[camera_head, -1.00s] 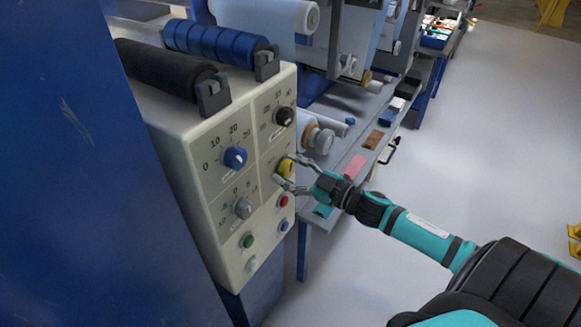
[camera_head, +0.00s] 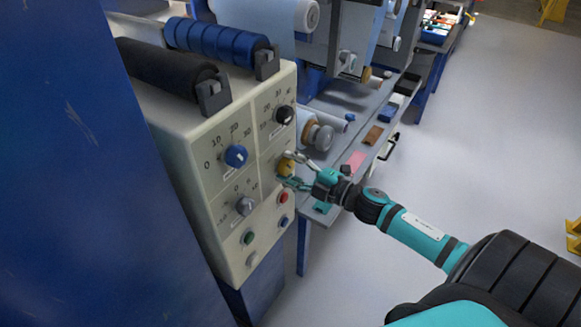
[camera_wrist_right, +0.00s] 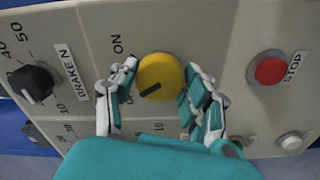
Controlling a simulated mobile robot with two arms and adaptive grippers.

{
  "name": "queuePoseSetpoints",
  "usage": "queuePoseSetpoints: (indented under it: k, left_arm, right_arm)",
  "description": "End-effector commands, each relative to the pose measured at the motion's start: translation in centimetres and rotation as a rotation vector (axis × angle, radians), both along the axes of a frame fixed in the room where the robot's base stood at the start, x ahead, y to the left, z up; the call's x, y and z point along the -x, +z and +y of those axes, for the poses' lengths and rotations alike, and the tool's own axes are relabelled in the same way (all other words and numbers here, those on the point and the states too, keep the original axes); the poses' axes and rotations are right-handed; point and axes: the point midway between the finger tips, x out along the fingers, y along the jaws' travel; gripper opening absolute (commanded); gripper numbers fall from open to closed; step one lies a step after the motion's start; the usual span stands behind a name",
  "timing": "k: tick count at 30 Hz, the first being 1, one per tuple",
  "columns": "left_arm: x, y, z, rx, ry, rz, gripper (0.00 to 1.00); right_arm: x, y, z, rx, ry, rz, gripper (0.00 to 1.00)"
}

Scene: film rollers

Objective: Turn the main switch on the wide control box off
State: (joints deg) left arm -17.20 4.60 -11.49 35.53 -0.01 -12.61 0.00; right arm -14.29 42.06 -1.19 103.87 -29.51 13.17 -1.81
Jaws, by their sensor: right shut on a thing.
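The wide control box (camera_head: 215,200) is cream, with a front panel of knobs and buttons. Its main switch, a round yellow knob (camera_head: 286,167), sits right of centre on the panel. In the right wrist view the yellow knob (camera_wrist_right: 161,72) has a dark mark pointing to the lower left, and "ON" is printed to its upper left. My right gripper (camera_head: 291,169) is shut on the knob, with one finger on each side; its fingers also show in the right wrist view (camera_wrist_right: 157,88). Lettering beside the fingers is partly hidden. My left gripper is not in view.
Near the switch are a black knob (camera_head: 284,115), a blue knob (camera_head: 236,156), a grey knob (camera_head: 245,206) and a red stop button (camera_wrist_right: 270,70). Rollers lie on top of the box. A bench with tools stands behind; open floor lies right.

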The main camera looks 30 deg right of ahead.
Motion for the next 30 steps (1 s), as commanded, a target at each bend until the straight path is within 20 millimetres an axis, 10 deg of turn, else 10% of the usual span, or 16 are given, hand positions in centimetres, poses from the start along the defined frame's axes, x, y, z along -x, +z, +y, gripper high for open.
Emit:
queuePoseSetpoints:
  k: [20, 21, 30]
  left_arm:
    - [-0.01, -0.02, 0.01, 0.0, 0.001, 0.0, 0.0]
    - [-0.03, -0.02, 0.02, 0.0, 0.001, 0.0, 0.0]
    - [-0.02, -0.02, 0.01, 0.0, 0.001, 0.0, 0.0]
  right_arm:
    - [0.05, -0.06, 0.07, 0.058, 0.002, -0.022, 0.16]
    - [0.05, -0.06, 0.06, 0.058, 0.002, -0.022, 0.52]
    - [0.03, -0.04, 0.02, 0.056, 0.0, -0.022, 0.72]
